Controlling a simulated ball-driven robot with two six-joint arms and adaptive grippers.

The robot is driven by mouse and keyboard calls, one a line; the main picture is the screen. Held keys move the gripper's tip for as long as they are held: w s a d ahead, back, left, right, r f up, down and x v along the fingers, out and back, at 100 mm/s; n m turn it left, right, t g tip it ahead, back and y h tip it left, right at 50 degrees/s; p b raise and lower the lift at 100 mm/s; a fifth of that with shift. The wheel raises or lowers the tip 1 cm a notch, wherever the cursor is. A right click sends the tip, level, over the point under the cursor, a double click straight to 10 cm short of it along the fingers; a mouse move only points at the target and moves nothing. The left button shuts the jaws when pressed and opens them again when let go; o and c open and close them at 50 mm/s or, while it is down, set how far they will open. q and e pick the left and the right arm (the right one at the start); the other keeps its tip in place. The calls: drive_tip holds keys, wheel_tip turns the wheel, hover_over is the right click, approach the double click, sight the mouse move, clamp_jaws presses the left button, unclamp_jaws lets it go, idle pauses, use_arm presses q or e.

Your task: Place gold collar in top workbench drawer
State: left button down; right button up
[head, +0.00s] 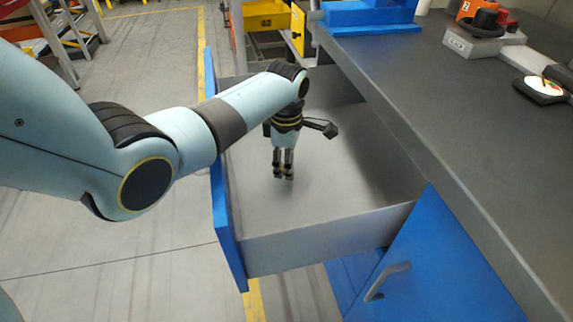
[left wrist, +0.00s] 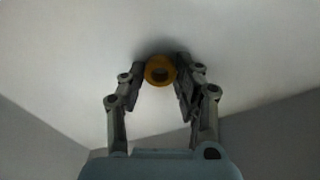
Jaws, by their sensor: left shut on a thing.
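The top workbench drawer (head: 330,228) is pulled open, with a blue front and a grey inside. My left gripper (head: 283,176) points down inside it, low over the drawer floor. In the left wrist view, the gold collar (left wrist: 160,71) is a small ring between the fingertips of my left gripper (left wrist: 161,76), which is shut on it. A dark shadow lies close by the collar on the pale drawer floor; I cannot tell whether the collar touches the floor. In the head view the collar is too small to make out. My right gripper is not in view.
A closed blue door with a handle (head: 386,281) is below. The drawer floor around the gripper is bare.

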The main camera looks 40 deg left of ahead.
use_arm(q)
drive_tip(key=c, duration=0.9)
unclamp_jaws()
drive_tip(key=shift+c, duration=0.2)
wheel_tip(320, 180, up, 12)
drive_tip(key=p, duration=0.4)
drive_tip(key=shift+r, duration=0.1)
